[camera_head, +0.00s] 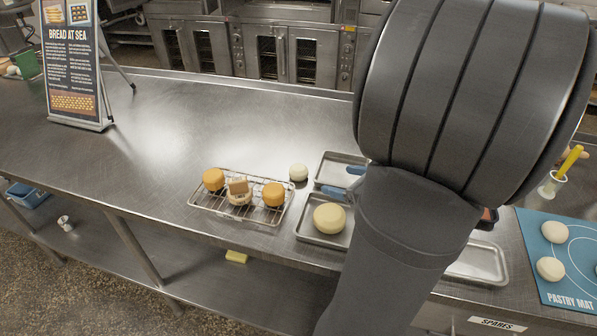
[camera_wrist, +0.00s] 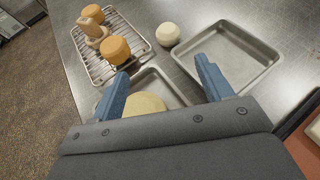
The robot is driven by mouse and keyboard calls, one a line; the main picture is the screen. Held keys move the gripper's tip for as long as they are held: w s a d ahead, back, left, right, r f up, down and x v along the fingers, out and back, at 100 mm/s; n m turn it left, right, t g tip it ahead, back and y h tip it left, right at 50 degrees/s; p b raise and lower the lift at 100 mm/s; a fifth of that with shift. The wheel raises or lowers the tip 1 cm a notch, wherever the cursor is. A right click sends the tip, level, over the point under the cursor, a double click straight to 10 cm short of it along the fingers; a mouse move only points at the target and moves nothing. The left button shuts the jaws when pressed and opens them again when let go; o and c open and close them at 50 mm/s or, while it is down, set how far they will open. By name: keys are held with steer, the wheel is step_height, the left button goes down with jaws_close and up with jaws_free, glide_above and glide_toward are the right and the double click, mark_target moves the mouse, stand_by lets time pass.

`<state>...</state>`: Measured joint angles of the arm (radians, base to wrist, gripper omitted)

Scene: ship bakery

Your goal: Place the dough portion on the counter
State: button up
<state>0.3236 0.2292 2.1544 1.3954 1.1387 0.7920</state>
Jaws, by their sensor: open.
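A large pale dough round (camera_head: 329,217) lies in the near small metal tray (camera_head: 305,232). In the wrist view that dough (camera_wrist: 144,103) is partly hidden behind my gripper's body. A smaller whitish dough ball (camera_head: 299,172) rests directly on the steel counter (camera_head: 150,130), between the wire rack and the far tray. It also shows in the wrist view (camera_wrist: 168,34). My gripper (camera_wrist: 163,86) is open, its blue fingers wide apart with nothing between them. It hangs above the trays; in the head view (camera_head: 344,181) my arm hides part of it.
A wire rack (camera_head: 198,203) holds two orange rounds and a tan item. The far metal tray (camera_wrist: 262,68) looks empty. A blue pastry mat (camera_head: 550,285) with dough rounds lies at right, beyond another tray (camera_head: 490,277). The counter's left is clear up to the sign (camera_head: 72,60).

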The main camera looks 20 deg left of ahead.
steer(key=m, duration=0.1)
steer(key=t, duration=0.1)
glide_toward(301, 168)
steer(key=x, duration=0.3)
steer(key=shift+w+a, duration=0.2)
steer(key=shift+a, duration=0.15)
steer(key=shift+x, duration=2.7)
steer(key=shift+s+f, duration=0.1)
steer(key=shift+c, duration=0.2)
steer(key=c, duration=1.1)
steer(key=shift+c, duration=0.2)
